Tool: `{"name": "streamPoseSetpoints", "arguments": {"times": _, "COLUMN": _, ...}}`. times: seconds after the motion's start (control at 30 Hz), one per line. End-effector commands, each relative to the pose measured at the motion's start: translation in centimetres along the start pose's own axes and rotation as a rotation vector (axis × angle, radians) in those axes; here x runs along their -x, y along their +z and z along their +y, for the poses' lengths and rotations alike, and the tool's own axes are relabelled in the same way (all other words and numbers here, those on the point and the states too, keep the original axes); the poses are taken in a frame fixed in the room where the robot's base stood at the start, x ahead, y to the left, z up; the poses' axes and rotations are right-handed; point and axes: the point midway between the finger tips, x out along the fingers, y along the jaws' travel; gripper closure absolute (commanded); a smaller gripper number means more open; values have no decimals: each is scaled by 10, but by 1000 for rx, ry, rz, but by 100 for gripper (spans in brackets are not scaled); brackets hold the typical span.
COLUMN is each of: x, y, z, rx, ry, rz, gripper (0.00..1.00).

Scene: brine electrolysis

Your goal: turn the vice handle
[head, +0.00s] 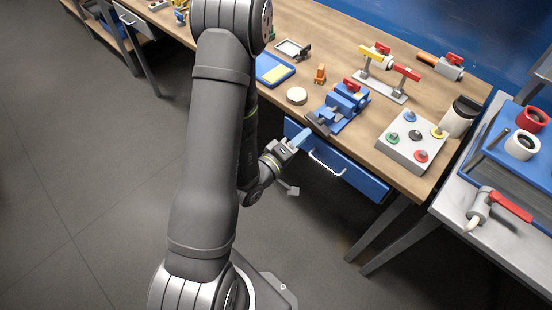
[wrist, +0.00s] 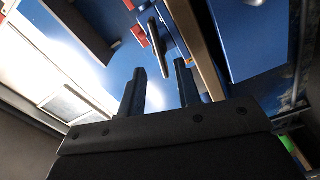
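The blue vice (head: 343,104) stands near the front edge of the wooden workbench (head: 395,117), with a dark jaw end towards the edge. A thin dark bar (wrist: 174,45), which looks like the vice handle, shows ahead of my fingers in the wrist view; in the head view I cannot clearly make it out. My gripper (head: 301,138) is just off the bench's front edge, near the vice's front end. In the wrist view my gripper (wrist: 160,80) has its two fingers apart, with nothing held between them. The bar appears beyond the fingertips; contact is not visible.
A blue drawer (head: 345,170) with a pale handle (head: 326,163) lies under the bench edge beside my gripper. A button box (head: 411,140) stands right of the vice, a round pale disc (head: 297,96) left. A grey side table (head: 445,190) is at right.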

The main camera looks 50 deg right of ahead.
Motion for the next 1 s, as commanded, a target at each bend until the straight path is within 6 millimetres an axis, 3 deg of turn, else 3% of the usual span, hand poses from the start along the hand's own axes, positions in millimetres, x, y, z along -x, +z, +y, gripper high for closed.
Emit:
{"name": "streamPoseSetpoints", "arguments": {"times": 0.2, "x": 46, "y": -1, "z": -2, "rx": 3, "ry": -5, "rz": 3, "gripper": 69}}
{"name": "streamPoseSetpoints", "arguments": {"times": 0.5, "x": 90, "y": -1, "z": -1, "rx": 3, "ry": -3, "rz": 3, "gripper": 69}}
{"name": "streamPoseSetpoints", "arguments": {"times": 0.73, "x": 109, "y": 0, "z": -1, "rx": 1, "ry": -4, "rz": 0, "gripper": 69}}
{"name": "streamPoseSetpoints", "arguments": {"times": 1.0, "x": 115, "y": 0, "z": 0, "rx": 0, "ry": 0, "rz": -1, "gripper": 69}}
